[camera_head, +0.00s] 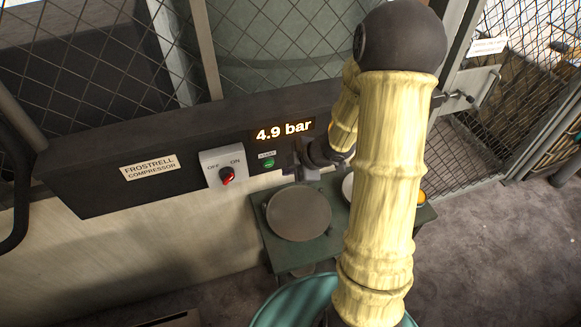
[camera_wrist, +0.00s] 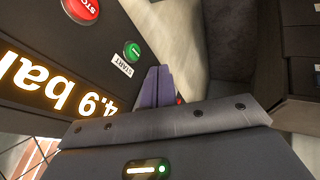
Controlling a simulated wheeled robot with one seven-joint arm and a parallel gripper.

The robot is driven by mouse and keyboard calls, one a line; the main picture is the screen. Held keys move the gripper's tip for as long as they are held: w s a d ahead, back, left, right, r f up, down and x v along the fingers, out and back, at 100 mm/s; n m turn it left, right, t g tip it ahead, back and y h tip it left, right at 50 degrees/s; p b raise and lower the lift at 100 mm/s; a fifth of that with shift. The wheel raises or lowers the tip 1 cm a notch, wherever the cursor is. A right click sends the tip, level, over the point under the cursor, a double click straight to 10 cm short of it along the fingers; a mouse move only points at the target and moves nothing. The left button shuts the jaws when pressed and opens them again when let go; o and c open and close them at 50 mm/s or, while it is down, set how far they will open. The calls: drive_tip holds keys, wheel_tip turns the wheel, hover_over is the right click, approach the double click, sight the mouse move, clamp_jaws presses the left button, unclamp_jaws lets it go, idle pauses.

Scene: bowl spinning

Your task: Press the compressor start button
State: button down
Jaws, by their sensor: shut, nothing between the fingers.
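The green start button (camera_head: 269,162) sits on the dark compressor panel (camera_head: 100,185), below the lit 4.9 bar display (camera_head: 284,130). In the wrist view the green button (camera_wrist: 132,51) shows clearly beside its START label (camera_wrist: 122,65). My gripper (camera_head: 300,165) is shut and empty, just right of the button in the head view. In the wrist view its fingertips (camera_wrist: 158,70) are beside the button, not over it. Whether they touch the panel I cannot tell. A red STOP button (camera_wrist: 82,8) shows in the wrist view; it is hidden in the head view.
A red OFF/ON knob (camera_head: 228,176) on a light plate is left of the start button. A green stand (camera_head: 277,250) below the panel carries a round grey plate (camera_head: 299,212). Wire mesh fencing (camera_head: 90,50) rises behind. Open floor (camera_head: 490,260) lies at the right.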

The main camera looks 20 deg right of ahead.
sight(269, 164)
drive_tip(key=w+a+f+p, duration=0.2)
drive_tip(key=w+f, duration=0.3)
drive_tip(key=w, duration=0.2)
drive_tip(key=shift+w+a+f, duration=0.15)
drive_tip(key=shift+a+f, duration=0.1)
drive_tip(key=shift+a, duration=0.05)
